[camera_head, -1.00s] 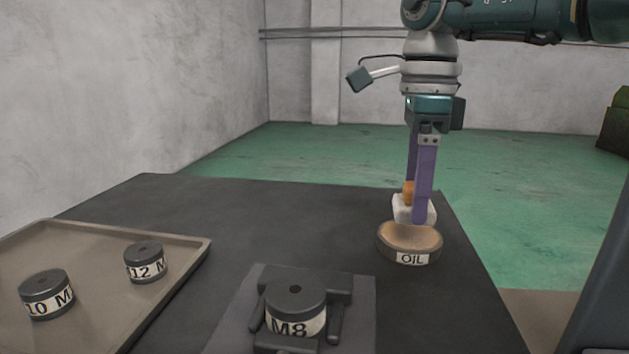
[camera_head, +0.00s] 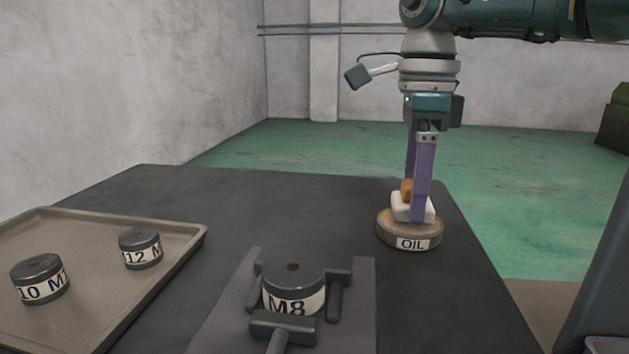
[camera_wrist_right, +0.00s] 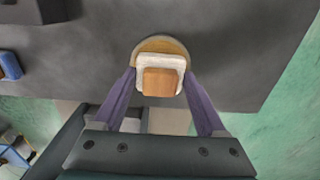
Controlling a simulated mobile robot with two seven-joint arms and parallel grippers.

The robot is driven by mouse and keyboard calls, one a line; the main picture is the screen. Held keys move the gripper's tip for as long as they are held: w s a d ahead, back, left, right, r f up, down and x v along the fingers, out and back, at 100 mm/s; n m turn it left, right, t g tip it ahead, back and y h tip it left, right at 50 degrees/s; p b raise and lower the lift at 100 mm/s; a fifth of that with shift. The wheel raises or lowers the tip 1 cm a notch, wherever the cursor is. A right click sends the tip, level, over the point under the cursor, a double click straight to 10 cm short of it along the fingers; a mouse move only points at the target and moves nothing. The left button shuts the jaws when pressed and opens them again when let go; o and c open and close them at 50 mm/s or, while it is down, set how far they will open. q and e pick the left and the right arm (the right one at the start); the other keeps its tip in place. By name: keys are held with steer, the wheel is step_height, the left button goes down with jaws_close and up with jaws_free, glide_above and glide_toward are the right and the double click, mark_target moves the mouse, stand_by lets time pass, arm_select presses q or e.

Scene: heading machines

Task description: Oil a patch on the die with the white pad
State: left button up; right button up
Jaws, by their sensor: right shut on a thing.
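The white pad (camera_head: 402,209) has an orange-brown handle block (camera_head: 406,188) on top. My right gripper (camera_head: 416,200) is shut on the pad, which is in or on the round oil dish (camera_head: 412,242) labelled OIL. In the right wrist view the pad (camera_wrist_right: 144,62) lies between the purple fingers of my right gripper (camera_wrist_right: 160,82), with the dish rim (camera_wrist_right: 160,42) behind it. The die marked M8 (camera_head: 293,285) sits upright in a dark holder (camera_head: 335,290) at the front middle, left of the dish. My left gripper is not in view.
A tan tray (camera_head: 120,305) at the left holds dies marked 10 (camera_head: 39,280) and 12 (camera_head: 140,249). The dark table (camera_head: 260,205) is clear behind the holder. Its right edge lies just beyond the dish.

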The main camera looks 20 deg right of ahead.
steer(key=shift+f, duration=0.5)
steer(key=shift+f, duration=0.1)
stand_by(1.3)
step_height(320, 180, up, 7)
steer(key=p, duration=0.6)
stand_by(0.4)
